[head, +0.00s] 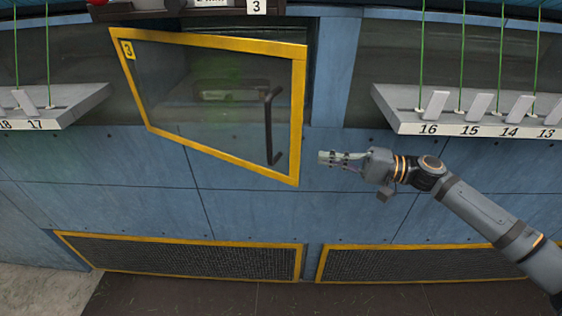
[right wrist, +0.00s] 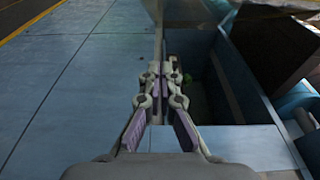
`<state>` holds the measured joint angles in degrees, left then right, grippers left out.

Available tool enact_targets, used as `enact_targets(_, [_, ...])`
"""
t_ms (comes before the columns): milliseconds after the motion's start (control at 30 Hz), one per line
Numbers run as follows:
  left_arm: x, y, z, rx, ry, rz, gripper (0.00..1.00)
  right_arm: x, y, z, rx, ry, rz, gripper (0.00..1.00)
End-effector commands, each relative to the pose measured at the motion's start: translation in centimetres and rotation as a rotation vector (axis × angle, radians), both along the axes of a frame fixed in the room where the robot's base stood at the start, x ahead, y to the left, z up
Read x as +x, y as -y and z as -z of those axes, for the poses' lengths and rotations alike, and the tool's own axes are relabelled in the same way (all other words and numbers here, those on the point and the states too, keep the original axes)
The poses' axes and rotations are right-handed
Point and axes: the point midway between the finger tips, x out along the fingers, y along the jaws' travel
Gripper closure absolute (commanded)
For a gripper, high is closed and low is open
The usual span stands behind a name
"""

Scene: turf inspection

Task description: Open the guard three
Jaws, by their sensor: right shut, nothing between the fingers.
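Guard three (head: 222,44) is a clear panel in a yellow frame, with a "3" label at its upper left corner and a dark bar handle (head: 269,125) near its right side. It stands partly open, its right edge swung out from the blue wall. My right gripper (head: 325,157) is just right of the guard's lower right edge, apart from it in the head view. In the right wrist view its fingers (right wrist: 158,72) are shut and empty, beside a dark recess (right wrist: 205,75). My left gripper is not in view.
A numbered ledge (head: 480,130) with white tabs and green cords is above right of my right gripper. Another ledge (head: 75,109) is at the left. Yellow-framed grilles (head: 180,257) run along the lower wall. The blue wall (head: 350,205) below the gripper is clear.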

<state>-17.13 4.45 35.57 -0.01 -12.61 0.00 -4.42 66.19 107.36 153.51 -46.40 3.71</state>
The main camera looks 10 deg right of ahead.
Motion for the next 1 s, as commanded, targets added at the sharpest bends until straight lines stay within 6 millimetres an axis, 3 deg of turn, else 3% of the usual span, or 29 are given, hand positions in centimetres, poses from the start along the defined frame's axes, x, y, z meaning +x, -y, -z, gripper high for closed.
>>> enact_targets(300, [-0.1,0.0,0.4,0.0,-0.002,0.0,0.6,1.3,-2.2,-0.1,0.007,0.008,0.003,1.0])
enact_targets(767, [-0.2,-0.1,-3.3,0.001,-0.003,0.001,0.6,4.9,-8.8,-0.6,0.008,0.002,0.004,1.0])
enact_targets(1000, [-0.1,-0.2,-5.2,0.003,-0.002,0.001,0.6,2.4,-11.0,-0.2,0.0,-0.001,0.004,1.0])
